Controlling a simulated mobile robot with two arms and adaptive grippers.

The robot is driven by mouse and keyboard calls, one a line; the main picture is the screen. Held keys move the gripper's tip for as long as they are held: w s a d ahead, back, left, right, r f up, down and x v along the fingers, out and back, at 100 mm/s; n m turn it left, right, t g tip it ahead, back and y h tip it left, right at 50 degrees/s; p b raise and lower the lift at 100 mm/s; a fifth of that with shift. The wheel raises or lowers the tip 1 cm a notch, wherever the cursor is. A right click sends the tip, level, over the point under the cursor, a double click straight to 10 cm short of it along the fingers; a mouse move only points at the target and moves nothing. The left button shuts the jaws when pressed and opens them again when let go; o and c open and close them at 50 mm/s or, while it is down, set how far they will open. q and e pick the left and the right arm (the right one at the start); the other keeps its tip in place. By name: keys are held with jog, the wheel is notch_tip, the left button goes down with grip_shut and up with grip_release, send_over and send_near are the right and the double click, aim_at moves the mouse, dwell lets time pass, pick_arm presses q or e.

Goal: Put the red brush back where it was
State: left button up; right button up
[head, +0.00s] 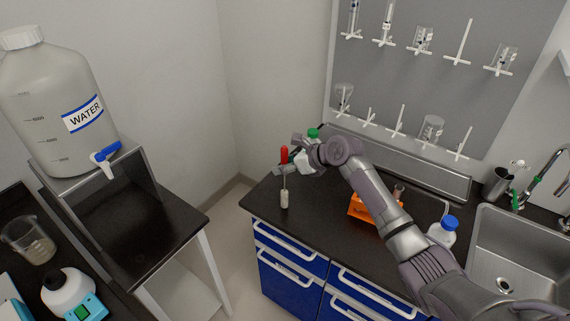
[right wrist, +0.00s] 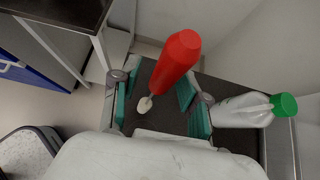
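The red brush (head: 284,156) has a red handle, a thin shaft and a pale bristle end. It is upright over the left end of the dark counter, bristles down; I cannot tell if the bristles touch the surface. My right gripper (head: 288,169) is at the brush, just below the red handle in the head view. In the right wrist view the brush (right wrist: 174,62) is between the green-padded fingers of the right gripper (right wrist: 158,97). The fingers are spread, with a clear gap at the left pad. My left gripper is not in view.
A green-capped bottle (head: 313,133) stands close behind the right gripper, and it also shows in the wrist view (right wrist: 245,110). An orange rack (head: 361,208), a blue-capped bottle (head: 443,231) and a sink (head: 505,262) are to the right. A pegboard (head: 440,85) hangs behind.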

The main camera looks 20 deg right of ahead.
jog(key=shift+s+d+r, duration=0.1)
jog(key=shift+d+r, duration=0.05)
jog(key=shift+r, duration=0.1)
jog(key=b+v, duration=0.1)
jog(key=v, duration=1)
jog(key=shift+s+r+b, duration=0.2)
jog(key=shift+b, duration=0.1)
